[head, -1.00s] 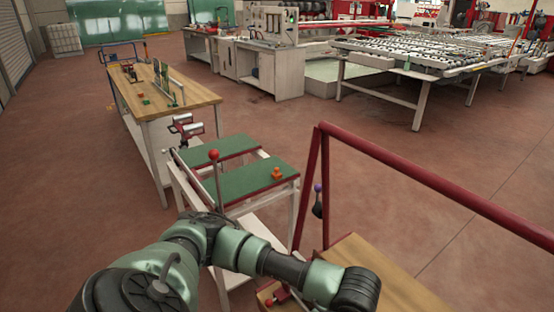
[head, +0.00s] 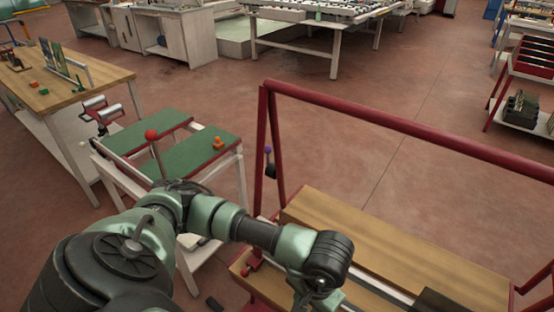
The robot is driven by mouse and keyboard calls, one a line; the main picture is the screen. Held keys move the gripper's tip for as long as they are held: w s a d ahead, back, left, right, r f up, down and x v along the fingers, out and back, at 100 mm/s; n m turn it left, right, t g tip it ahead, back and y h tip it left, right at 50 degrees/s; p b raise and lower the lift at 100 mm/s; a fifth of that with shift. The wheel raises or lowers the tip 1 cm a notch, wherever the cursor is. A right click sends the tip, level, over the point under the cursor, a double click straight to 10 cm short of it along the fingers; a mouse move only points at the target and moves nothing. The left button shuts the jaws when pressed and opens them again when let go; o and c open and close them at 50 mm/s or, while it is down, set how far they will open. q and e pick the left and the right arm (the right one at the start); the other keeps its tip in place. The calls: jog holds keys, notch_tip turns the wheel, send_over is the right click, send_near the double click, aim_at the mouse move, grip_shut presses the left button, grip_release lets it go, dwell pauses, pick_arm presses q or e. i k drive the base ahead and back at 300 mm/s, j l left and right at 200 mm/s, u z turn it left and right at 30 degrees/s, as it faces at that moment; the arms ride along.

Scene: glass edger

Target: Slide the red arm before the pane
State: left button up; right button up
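A red tubular frame (head: 405,125) rises around a wooden-topped bench at the right. I cannot tell for sure which red part is the task's red arm. A lever with a red ball (head: 151,135) stands upright on a green-topped stand (head: 195,157). I cannot clearly make out the pane. My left arm comes in from the lower left, in front of the stand. Its wrist is over the bench's near left end, and the gripper fingers are hidden or cut off by the bottom edge. My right gripper is not in view.
The wooden bench top (head: 385,240) lies inside the red frame. A purple-knobbed lever (head: 268,160) is by its left post. An orange piece (head: 218,142) sits on the stand. A wooden table (head: 75,88) is at the left. Open floor (head: 360,85) lies beyond the frame.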

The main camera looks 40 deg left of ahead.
aim_at(255, 261)
jog(key=k+j+z, duration=0.15)
jog(key=j+z, duration=0.35)
jog(key=k+j+z, duration=0.25)
jog(key=z, duration=0.2)
jog(key=k+j+z, duration=0.25)
jog(key=z, duration=0.25)
